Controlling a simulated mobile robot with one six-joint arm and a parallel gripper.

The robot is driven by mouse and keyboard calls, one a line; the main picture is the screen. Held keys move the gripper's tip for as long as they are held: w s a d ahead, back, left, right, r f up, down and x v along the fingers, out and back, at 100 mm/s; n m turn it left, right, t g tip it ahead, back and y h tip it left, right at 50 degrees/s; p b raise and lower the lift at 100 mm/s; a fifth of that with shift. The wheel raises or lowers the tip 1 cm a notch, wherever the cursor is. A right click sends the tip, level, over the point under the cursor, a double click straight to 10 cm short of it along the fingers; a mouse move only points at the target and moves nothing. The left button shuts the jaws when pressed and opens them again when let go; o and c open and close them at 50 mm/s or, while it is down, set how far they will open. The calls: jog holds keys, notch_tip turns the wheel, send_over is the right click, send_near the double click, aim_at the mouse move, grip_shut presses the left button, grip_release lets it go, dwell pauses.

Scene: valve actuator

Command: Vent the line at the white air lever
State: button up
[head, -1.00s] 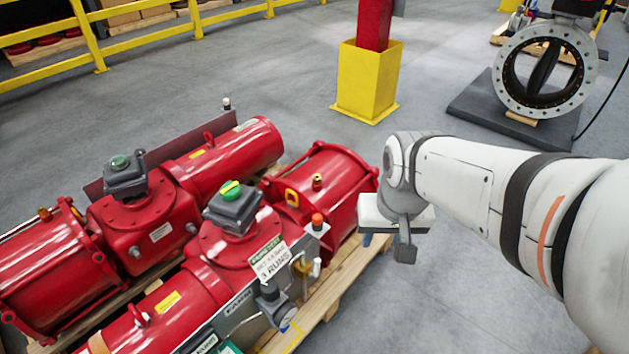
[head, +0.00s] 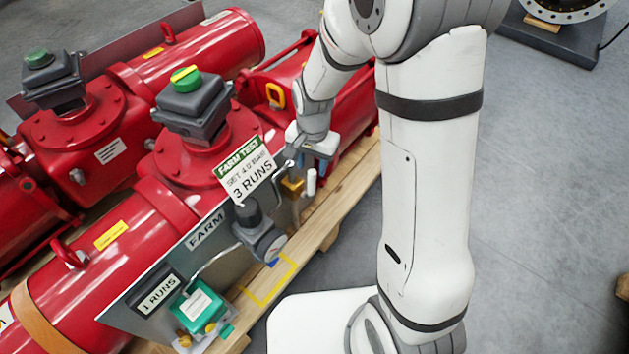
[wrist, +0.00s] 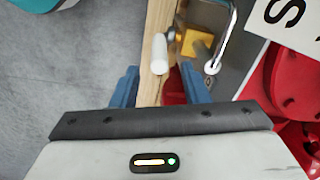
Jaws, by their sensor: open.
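The white air lever (head: 311,182) is a short white cylinder beside a brass valve body (head: 292,187) on the grey panel's right end. In the wrist view the lever (wrist: 159,54) points toward my gripper, with the brass body (wrist: 193,43) to its right. My gripper (wrist: 160,88) is open and empty. Its blue fingers stand to either side of the lever's line, and the lever's near end shows just beyond their tips, apart from them. In the head view my gripper (head: 308,164) is just above the lever, and its fingers are partly hidden.
A hanging "FARM TEST" card (head: 247,170) and a grey gauge or regulator (head: 262,240) are left of the lever. A bent metal tube (wrist: 228,38) runs close to the right finger. Red actuators (head: 190,150) lie on a wooden pallet (head: 340,215). Grey floor (head: 540,230) is free at right.

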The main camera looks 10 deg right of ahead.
aim_at(312, 181)
notch_tip(312, 181, down, 8)
jog(key=b, duration=0.3)
jog(key=shift+w, duration=0.1)
jog(key=shift+r, duration=0.1)
grip_shut()
dwell(0.3)
